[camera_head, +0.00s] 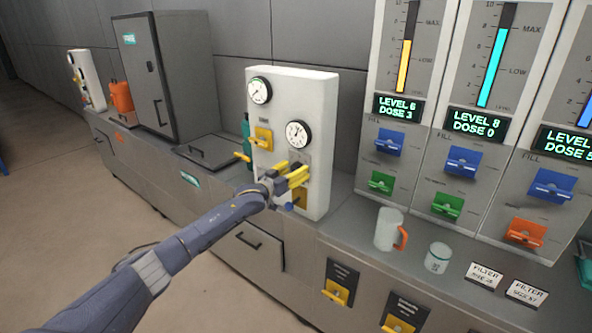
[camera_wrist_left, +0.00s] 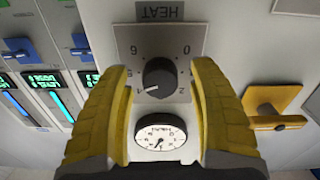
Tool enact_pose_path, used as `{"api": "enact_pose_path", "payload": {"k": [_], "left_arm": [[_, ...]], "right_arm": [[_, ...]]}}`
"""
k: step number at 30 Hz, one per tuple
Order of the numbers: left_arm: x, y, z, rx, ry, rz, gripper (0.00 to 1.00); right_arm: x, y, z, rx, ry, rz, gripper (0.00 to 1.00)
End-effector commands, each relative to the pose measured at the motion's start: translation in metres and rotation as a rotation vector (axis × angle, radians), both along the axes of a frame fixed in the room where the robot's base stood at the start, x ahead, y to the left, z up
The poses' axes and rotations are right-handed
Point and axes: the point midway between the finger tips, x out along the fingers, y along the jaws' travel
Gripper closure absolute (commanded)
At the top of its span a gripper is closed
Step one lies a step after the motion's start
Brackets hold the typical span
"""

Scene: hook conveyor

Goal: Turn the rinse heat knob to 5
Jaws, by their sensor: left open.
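The heat knob (camera_wrist_left: 159,78) is a dark round dial on a grey plate (camera_wrist_left: 190,33), under a HEAT label that appears upside down in the left wrist view. Its white pointer mark points to the lower left in that view. A 0 and a 2 show on the plate's right side. My left gripper (camera_head: 293,175) is open in front of the white panel (camera_head: 292,87). In the left wrist view its yellow fingers (camera_wrist_left: 161,72) stand on either side of the knob; contact is not clear. The gripper hides the knob in the head view. My right gripper is not in view.
A round gauge (camera_wrist_left: 160,132) sits beside the knob, and a yellow lever (camera_wrist_left: 275,108) is to the right in the wrist view. On the counter right of the panel stand a mug (camera_head: 389,230) and a white cup (camera_head: 438,257). Dispensers with blue levers (camera_head: 389,142) stand behind.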

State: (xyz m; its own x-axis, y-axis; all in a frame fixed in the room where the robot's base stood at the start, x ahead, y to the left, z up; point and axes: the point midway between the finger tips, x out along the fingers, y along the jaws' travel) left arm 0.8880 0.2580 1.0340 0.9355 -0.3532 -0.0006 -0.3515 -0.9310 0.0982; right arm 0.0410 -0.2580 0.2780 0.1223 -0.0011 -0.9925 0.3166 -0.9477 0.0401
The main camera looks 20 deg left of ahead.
Motion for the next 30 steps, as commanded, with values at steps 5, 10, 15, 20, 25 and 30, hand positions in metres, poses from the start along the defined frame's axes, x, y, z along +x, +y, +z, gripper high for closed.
{"api": "enact_pose_path", "payload": {"k": [5,10,15,20,25,30], "left_arm": [[0.0065,-0.0023,0.001,0.001,-0.001,0.0,0.4],[0.0078,-0.0028,0.0005,0.001,0.0,0.0,0.4],[0.0078,-0.0027,0.0005,0.001,-0.001,0.0,0.4],[0.0077,-0.0026,0.0006,0.001,-0.001,0.0,0.53],[0.0077,-0.0026,0.0006,0.001,-0.001,0.0,0.73],[0.0077,-0.0026,0.0005,0.001,-0.001,0.0,0.93]], "right_arm": [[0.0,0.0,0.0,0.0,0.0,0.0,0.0],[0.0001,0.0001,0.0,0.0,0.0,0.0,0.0],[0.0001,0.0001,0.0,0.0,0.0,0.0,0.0],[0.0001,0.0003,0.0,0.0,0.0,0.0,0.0],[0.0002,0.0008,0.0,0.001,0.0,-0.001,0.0],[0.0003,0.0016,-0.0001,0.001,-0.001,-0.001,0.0]]}}
